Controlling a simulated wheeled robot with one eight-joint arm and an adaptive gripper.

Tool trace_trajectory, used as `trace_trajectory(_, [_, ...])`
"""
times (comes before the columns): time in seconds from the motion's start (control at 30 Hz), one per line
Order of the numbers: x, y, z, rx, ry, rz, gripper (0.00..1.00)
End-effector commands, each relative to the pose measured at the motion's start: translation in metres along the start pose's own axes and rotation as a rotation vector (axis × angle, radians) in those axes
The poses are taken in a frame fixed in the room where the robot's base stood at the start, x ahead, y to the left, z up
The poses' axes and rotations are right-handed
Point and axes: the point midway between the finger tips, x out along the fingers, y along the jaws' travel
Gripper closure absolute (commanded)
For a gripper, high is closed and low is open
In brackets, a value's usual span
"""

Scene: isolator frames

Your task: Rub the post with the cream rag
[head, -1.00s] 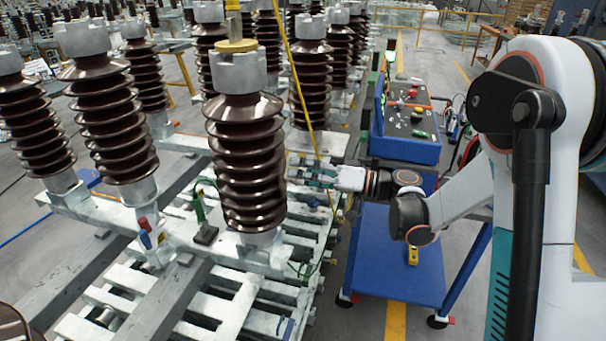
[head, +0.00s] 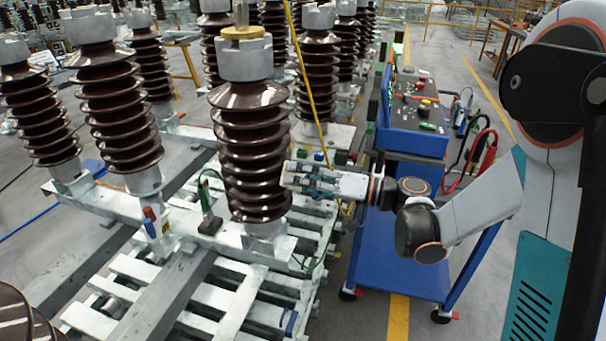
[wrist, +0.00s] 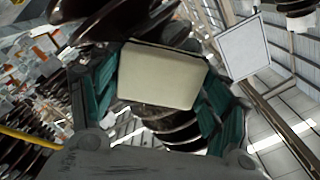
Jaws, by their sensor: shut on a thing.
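The post is the brown ribbed insulator (head: 250,150) with a grey metal cap, upright on a grey metal frame. My gripper (head: 288,182) is at its right side, about two-thirds of the way down the ribs. In the wrist view my gripper (wrist: 160,85) is shut on the cream rag (wrist: 162,76), a pale block-shaped pad between the teal fingers. The post's ribs (wrist: 172,128) show right behind the rag. I cannot tell whether the rag touches the ribs. The rag is hardly visible in the head view.
A blue tool cart (head: 412,140) stands right of the post, under my arm. Other brown insulators (head: 115,110) stand to the left and behind. A yellow cable (head: 302,75) hangs beside the post. A green-handled tool (head: 208,200) stands on the frame at left.

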Motion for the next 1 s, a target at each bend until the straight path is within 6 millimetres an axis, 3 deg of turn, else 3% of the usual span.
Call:
trace_trajectory(0.23, [0.000,-0.010,0.009,0.000,0.001,0.000,0.49])
trace_trajectory(0.63, [0.003,-0.027,-0.008,0.000,0.001,0.000,0.49])
trace_trajectory(1.0, [0.002,-0.013,-0.019,0.000,0.001,0.000,0.49])
